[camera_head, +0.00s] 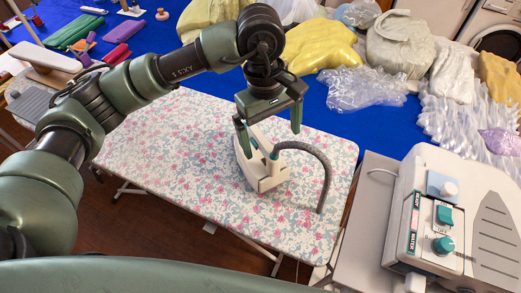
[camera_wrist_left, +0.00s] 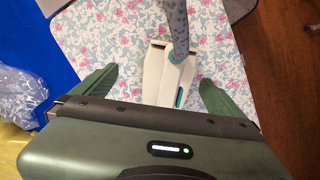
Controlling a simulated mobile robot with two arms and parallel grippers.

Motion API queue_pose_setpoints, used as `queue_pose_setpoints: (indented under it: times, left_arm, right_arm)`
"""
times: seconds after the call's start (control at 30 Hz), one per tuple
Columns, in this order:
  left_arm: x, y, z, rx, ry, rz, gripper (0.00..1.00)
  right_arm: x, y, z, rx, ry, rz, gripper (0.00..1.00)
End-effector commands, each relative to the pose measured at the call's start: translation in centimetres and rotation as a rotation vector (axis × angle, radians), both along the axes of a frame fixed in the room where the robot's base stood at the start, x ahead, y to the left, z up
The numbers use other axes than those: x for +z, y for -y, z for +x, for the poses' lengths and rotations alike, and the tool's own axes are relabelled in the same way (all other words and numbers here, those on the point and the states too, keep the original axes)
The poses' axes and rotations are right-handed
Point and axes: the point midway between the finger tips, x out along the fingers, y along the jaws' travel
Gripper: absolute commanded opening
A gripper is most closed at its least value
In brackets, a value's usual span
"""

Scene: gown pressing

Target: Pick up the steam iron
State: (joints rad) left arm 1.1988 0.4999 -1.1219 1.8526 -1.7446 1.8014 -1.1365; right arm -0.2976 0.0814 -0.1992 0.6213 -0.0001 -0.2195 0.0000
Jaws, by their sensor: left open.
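The steam iron (camera_head: 268,176) is cream-white with teal parts and sits on the floral ironing board (camera_head: 190,150). A grey ribbed hose (camera_head: 325,170) arcs from it to the right and down onto the board. My left gripper (camera_head: 271,143) is open, pointing down just above and around the iron's upper part. In the left wrist view the iron (camera_wrist_left: 160,82) lies between the two spread green fingers (camera_wrist_left: 158,95), with a gap on either side. The gripper body hides part of the iron there. My right gripper is not in view.
A cream steam station (camera_head: 460,215) with teal knobs stands at the right on a grey surface. Behind the board is a blue-covered table (camera_head: 345,125) with yellow, cream and clear plastic bundles. Folded coloured cloths lie at the far left.

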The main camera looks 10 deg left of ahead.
Motion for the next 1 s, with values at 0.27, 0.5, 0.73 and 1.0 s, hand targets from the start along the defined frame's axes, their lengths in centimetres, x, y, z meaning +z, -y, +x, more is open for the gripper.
queue_pose_setpoints:
  times: [0.27,0.5,0.73,1.0]
  left_arm:
    - [-1.0,-3.1,1.3,-0.006,0.039,0.128,1.00]
    - [-3.7,-2.9,0.9,-0.006,0.035,0.124,1.00]
    - [-6.8,-2.8,0.9,-0.006,0.039,0.121,1.00]
    - [-7.3,-2.8,0.9,-0.006,0.041,0.121,1.00]
  right_arm:
    - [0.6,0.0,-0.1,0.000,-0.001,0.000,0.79]
    - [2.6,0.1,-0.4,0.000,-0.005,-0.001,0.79]
    - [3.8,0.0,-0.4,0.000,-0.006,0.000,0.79]
    - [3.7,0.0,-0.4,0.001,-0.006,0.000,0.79]
